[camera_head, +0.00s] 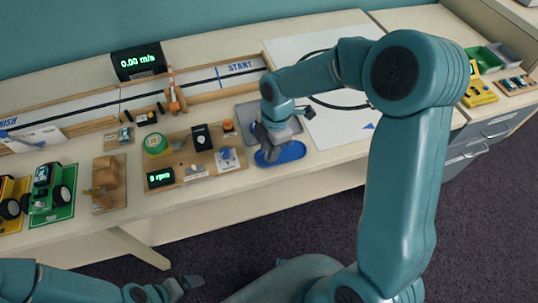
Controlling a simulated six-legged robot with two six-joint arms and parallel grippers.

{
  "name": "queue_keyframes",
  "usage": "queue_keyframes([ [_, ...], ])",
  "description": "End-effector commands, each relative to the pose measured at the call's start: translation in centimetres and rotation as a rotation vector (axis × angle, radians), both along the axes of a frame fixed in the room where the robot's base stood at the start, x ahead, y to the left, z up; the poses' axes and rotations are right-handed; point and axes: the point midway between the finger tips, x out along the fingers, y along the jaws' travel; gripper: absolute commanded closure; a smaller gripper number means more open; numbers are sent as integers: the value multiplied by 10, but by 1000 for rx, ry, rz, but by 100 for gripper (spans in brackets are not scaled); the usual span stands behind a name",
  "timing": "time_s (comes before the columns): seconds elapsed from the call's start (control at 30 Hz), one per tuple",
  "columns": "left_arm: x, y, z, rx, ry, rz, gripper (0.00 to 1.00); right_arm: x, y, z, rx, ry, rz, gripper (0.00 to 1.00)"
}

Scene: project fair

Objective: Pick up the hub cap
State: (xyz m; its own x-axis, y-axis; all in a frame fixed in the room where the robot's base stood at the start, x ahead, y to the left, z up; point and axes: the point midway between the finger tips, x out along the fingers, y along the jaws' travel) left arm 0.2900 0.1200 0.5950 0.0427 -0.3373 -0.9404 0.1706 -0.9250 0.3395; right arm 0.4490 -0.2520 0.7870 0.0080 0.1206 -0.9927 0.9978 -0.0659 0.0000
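My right gripper (271,155) points down over the blue oval dish (293,151) near the table's front edge. Its fingers are small and dark here, so I cannot tell whether they are open or shut, or whether they hold anything. I cannot make out a hub cap for certain; the gripper hides part of the dish and of the grey tray (246,109) behind it. My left gripper (192,283) is low at the bottom, in front of the table and away from everything on it; its opening is not clear.
Left of the dish stands a wooden board with a green round part (156,144) and an rpm display (160,178). Green (42,190) and yellow toy vehicles stand far left. A track with a speed display (139,62) runs behind. A white sheet (345,120) lies right.

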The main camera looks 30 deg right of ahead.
Motion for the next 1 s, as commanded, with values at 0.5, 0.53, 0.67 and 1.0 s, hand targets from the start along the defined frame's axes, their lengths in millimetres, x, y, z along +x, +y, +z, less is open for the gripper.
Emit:
queue_keyframes([
  [0.5,0,0,0,0,0,0,7,0,0,-4,0,-1,0,100],
  [0.53,0,0,0,0,0,0,7,0,0,-4,0,-1,0,100],
  [0.67,0,0,0,0,0,0,7,0,1,-4,0,-1,1,100],
  [1.0,0,0,3,0,0,0,7,1,0,17,-1,-4,1,100],
])
